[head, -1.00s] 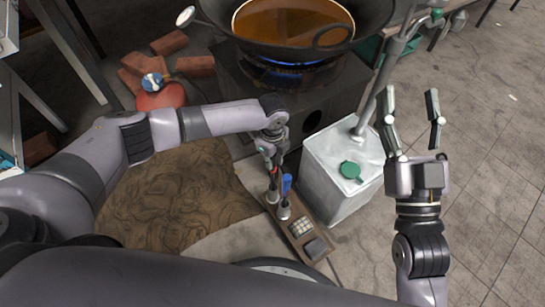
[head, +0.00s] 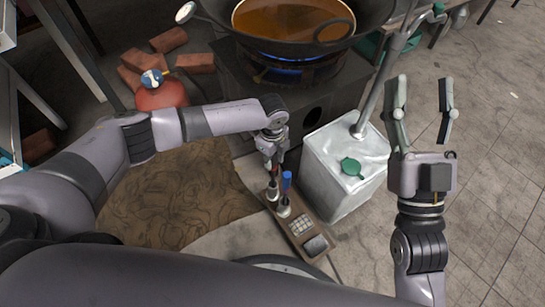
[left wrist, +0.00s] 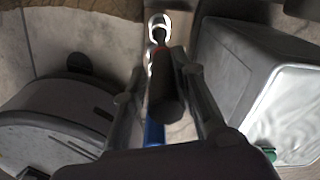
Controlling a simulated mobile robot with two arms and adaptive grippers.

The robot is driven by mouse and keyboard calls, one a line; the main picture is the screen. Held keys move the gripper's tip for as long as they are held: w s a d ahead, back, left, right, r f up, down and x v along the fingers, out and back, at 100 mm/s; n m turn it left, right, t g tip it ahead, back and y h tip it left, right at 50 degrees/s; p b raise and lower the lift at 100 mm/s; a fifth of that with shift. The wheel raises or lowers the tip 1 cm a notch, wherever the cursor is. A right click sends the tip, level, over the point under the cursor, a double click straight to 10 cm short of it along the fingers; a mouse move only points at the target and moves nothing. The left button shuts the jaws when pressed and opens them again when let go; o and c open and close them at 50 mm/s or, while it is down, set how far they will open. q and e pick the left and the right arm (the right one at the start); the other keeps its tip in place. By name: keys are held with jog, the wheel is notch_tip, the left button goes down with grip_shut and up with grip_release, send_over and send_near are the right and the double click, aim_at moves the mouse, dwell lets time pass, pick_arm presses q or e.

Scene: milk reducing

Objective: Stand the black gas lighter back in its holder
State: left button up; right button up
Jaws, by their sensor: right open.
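The black gas lighter (left wrist: 166,100), with a red part near its front, lies between the fingers of my left gripper (head: 270,160), pointing down. In the left wrist view its tip reaches toward a pale ring-shaped cup (left wrist: 158,20) of the holder. The holder is a brown board (head: 296,228) with two cups; the lighter is over the farther cup (head: 272,190). Whether the tip is inside it I cannot tell. A blue lighter (head: 287,182) stands in the nearer cup. My right gripper (head: 422,110) is open and empty, to the right of the white can.
The white can (head: 335,190) with a green cap stands right of the holder. The stove (head: 262,100) burns under a wok of brown liquid (head: 295,20) behind. A brown sack (head: 160,205) lies left, bricks (head: 168,40) and a red gas cylinder (head: 160,97) beyond. The right floor is clear.

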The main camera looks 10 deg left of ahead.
pick_arm(q)
jog(key=o, duration=0.3)
notch_tip(320, 180, up, 12)
dwell(0.7)
